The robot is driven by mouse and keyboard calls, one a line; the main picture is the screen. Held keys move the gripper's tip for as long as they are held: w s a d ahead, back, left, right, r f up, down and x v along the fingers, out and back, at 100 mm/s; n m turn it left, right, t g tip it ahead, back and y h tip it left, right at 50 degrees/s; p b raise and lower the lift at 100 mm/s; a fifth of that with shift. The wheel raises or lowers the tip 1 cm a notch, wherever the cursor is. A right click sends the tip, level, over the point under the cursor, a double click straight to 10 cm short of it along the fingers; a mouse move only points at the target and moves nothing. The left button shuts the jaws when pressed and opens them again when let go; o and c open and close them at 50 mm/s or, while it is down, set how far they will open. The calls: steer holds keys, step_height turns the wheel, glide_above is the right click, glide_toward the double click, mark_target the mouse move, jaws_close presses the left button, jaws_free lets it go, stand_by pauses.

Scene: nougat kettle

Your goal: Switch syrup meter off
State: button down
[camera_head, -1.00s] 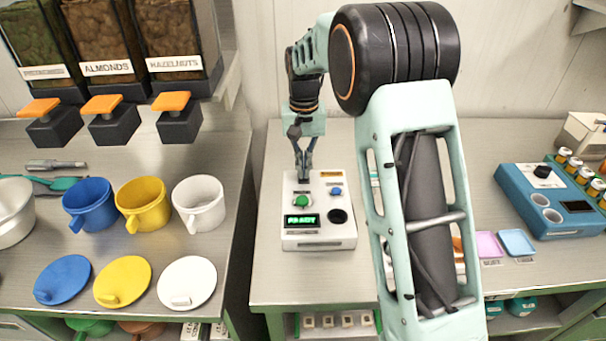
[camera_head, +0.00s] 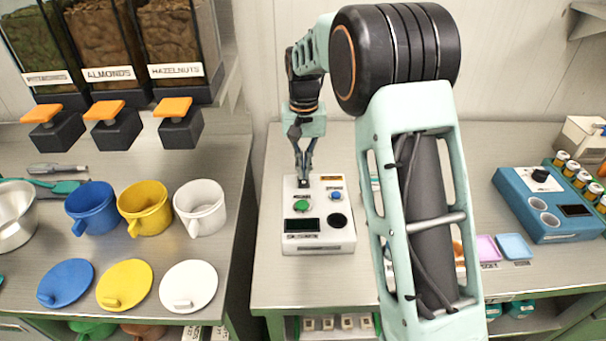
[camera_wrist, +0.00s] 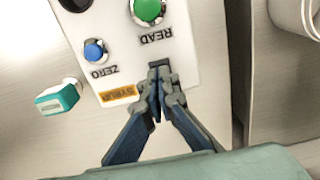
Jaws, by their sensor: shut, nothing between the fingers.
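The syrup meter (camera_head: 318,244) is a white box on the middle bench, with a green READ button (camera_head: 302,205), a blue ZERO button (camera_head: 337,196) and a dark round socket (camera_head: 338,220). Its display (camera_head: 302,225) is dark. In the wrist view the box shows an orange SYRUP label (camera_wrist: 119,95), the green button (camera_wrist: 147,10) and the blue button (camera_wrist: 95,51). My gripper (camera_head: 304,181) is shut and empty, its tips at the back left of the meter's top. In the wrist view the tips (camera_wrist: 158,82) cover most of a small dark switch (camera_wrist: 159,64) beside the label.
A teal-capped item (camera_wrist: 59,98) lies beside the meter in the wrist view. Blue, yellow and white cups (camera_head: 200,207) and lids stand on the left bench. A blue device (camera_head: 548,205) stands at the right. The bench in front of the meter is clear.

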mark_target(303, 182)
steer(key=shift+r+p, duration=1.7)
steer(key=shift+r, duration=0.8)
